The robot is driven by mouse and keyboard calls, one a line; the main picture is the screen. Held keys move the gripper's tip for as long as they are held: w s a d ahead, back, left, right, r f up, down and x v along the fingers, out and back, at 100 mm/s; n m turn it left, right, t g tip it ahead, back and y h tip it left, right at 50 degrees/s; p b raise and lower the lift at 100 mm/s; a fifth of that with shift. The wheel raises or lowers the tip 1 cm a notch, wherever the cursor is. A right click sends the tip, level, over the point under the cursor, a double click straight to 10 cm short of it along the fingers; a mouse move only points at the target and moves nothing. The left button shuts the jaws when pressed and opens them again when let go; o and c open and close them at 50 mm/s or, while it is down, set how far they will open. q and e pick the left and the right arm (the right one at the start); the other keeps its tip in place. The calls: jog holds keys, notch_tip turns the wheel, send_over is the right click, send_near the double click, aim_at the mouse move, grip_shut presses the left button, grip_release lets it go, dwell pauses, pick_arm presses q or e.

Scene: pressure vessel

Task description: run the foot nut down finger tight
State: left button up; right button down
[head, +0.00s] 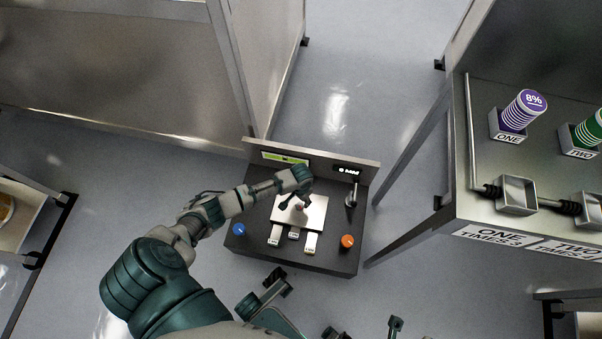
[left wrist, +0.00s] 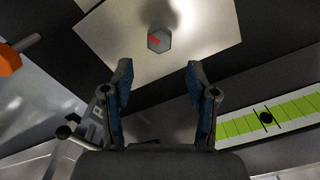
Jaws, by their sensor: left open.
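The foot nut (left wrist: 159,40) is a grey hexagon with a red mark on its face, seen in the left wrist view on a pale square plate (left wrist: 105,40). The plate (head: 316,212) shows in the head view on top of the dark console, partly covered by my gripper. My left gripper (head: 297,200) is over the plate. In the left wrist view its two fingers (left wrist: 159,75) are spread and empty, and the nut shows beyond the fingertips, roughly centred between them. Contact with the nut does not show.
The dark console (head: 255,257) carries a blue knob (head: 239,229), an orange knob (head: 347,241), an upright lever (head: 352,193) and a green scale (head: 285,158) on its back panel. Metal panels stand behind; a bench (head: 480,215) with cups and labels stands at right.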

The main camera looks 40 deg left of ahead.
aim_at(301, 204)
pick_arm(q)
notch_tip(301, 204, up, 5)
jog(key=shift+r, duration=0.1)
dwell(0.5)
